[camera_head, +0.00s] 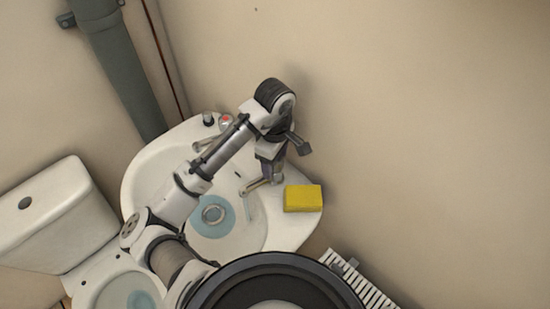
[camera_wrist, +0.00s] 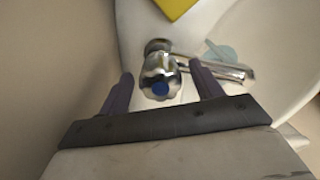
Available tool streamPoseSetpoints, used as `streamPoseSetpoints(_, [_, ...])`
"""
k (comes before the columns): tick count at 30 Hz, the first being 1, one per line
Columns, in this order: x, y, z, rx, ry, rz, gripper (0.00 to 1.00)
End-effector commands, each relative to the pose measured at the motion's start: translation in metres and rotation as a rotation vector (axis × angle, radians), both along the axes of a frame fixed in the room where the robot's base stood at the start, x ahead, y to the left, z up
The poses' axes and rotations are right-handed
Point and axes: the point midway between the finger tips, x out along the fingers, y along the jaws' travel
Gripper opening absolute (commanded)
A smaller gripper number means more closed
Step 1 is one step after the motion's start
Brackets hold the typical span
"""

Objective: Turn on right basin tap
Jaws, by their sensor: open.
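The right basin tap (camera_wrist: 160,72) is chrome with a blue-capped knob. In the wrist view it stands between the two fingers of my open gripper (camera_wrist: 161,76), with gaps on both sides; I cannot tell if either finger touches it. Its spout points right over the white basin (camera_head: 150,175). In the head view my gripper (camera_head: 269,174) points down over this tap, hiding its knob; the spout (camera_head: 256,186) shows. The left tap (camera_head: 226,120) has a red cap.
A yellow sponge (camera_head: 303,198) lies on the basin's right rim, close to the right tap. Pale blue water shows around the drain (camera_head: 213,214). A toilet (camera_head: 55,215) stands left, a grey pipe (camera_head: 118,70) behind, and a white radiator (camera_head: 360,282) at lower right.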

Motion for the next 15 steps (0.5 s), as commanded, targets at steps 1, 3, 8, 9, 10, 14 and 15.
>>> streamPoseSetpoints(1, [0.000,0.000,0.000,0.000,0.000,0.000,0.65])
streamPoseSetpoints(3, [0.000,0.000,0.000,0.000,0.000,0.000,0.65])
streamPoseSetpoints(8, [0.001,0.001,0.008,0.002,-0.002,0.000,0.65])
streamPoseSetpoints(9, [0.001,0.001,0.013,0.002,-0.002,0.000,0.65])
streamPoseSetpoints(10, [0.001,0.001,0.016,0.003,-0.003,-0.001,0.65])
streamPoseSetpoints(14, [0.001,0.001,0.041,0.004,-0.005,-0.002,0.65])
streamPoseSetpoints(15, [0.001,0.000,0.050,0.005,-0.004,-0.002,0.65])
